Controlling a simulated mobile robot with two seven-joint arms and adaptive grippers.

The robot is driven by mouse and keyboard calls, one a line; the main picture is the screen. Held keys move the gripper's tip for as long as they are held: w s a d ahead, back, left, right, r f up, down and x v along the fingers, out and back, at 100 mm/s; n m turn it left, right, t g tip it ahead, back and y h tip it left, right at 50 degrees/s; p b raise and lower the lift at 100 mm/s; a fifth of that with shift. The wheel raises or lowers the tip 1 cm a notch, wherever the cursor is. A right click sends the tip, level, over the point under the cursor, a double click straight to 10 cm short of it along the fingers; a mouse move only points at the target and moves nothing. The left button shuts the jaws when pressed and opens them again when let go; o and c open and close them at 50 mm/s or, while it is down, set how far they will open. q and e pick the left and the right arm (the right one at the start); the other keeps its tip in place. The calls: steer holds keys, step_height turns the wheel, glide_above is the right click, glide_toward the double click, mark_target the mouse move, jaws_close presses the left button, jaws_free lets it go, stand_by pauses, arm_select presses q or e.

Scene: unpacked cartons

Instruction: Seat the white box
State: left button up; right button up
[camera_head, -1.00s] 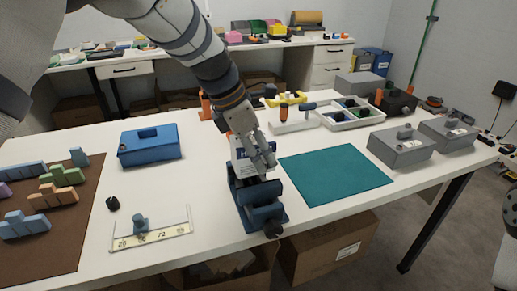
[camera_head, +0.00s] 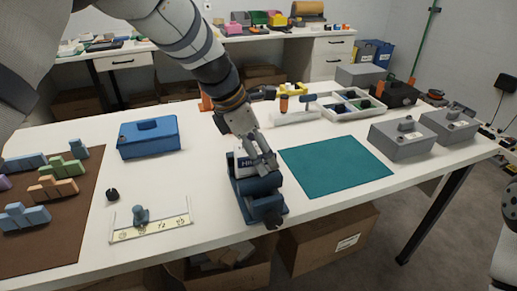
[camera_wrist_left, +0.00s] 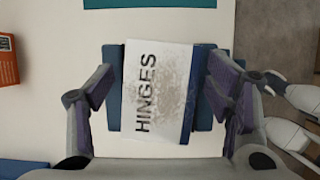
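The white box (camera_wrist_left: 155,90), marked HINGES with a blue side, sits within the blue vise-like holder (camera_wrist_left: 203,118) on the table. In the head view the box (camera_head: 243,163) shows low between the holder's upright parts (camera_head: 262,188), partly hidden by my left gripper (camera_head: 262,165). In the left wrist view the fingers of my left gripper (camera_wrist_left: 160,80) stand on both sides of the box, with a narrow gap to each side of it. The box looks slightly turned relative to the holder. Whether it rests fully on the holder's bottom is hidden.
A teal mat (camera_head: 335,166) lies right of the holder, and grey boxes (camera_head: 402,140) stand beyond it. A blue case (camera_head: 148,138) and a small marked gauge (camera_head: 150,229) are to the left. A sectioned tray (camera_head: 350,106) stands behind. The table's front edge is close to the holder.

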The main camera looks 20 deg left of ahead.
arm_select(q)
steer(key=v, duration=1.2)
